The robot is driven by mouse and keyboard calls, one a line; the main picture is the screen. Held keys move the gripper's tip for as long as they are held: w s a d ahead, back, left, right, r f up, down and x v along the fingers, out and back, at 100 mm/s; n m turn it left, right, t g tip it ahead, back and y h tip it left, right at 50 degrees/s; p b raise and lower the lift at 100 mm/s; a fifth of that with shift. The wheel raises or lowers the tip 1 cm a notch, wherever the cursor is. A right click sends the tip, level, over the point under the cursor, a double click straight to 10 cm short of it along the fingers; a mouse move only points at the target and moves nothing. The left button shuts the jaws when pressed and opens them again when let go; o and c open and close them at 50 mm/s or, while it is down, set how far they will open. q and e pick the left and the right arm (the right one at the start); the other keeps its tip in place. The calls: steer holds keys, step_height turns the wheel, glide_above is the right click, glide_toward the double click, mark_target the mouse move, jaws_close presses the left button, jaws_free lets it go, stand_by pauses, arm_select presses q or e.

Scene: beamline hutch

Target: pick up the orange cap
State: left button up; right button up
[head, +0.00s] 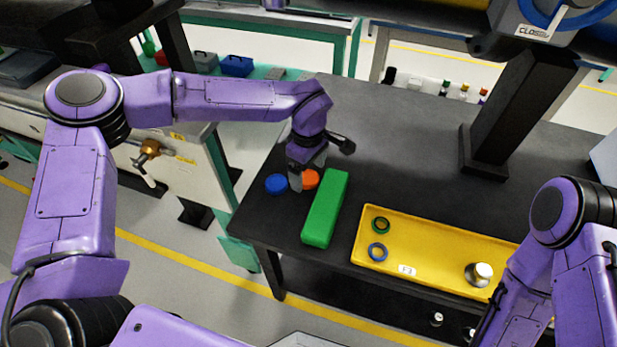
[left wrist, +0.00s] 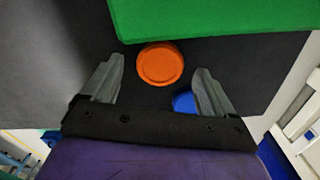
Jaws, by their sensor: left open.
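The orange cap (head: 311,179) lies on the dark table, between a blue cap (head: 276,184) and a long green block (head: 325,208). My left gripper (head: 308,178) points down at the orange cap and hides part of it in the head view. In the left wrist view the orange cap (left wrist: 160,64) shows whole, just ahead of and between the two open fingers (left wrist: 155,80). Nothing is held. The blue cap (left wrist: 184,102) is partly hidden by one finger there, and the green block (left wrist: 215,15) lies just beyond the orange cap. My right arm shows at the right, its gripper out of view.
A black post (head: 484,150) stands at the back. The table's left edge is close to the blue cap.

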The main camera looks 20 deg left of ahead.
arm_select(q)
steer(key=shift+f, duration=0.6)
steer(key=c, duration=1.1)
steer(key=shift+r, duration=0.15)
steer(key=shift+r, duration=0.35)
step_height(320, 180, up, 3)
steer(key=shift+s+f, duration=0.1)
steer(key=shift+s, duration=0.05)
steer(key=s+r, duration=0.3)
steer(key=s, duration=0.1)
steer(key=s+r, duration=0.3)
steer(key=s, duration=0.2)
steer(key=s+r, duration=0.3)
steer(key=s, duration=0.1)
steer(key=shift+s+r, duration=0.15)
steer(key=shift+s, duration=0.25)
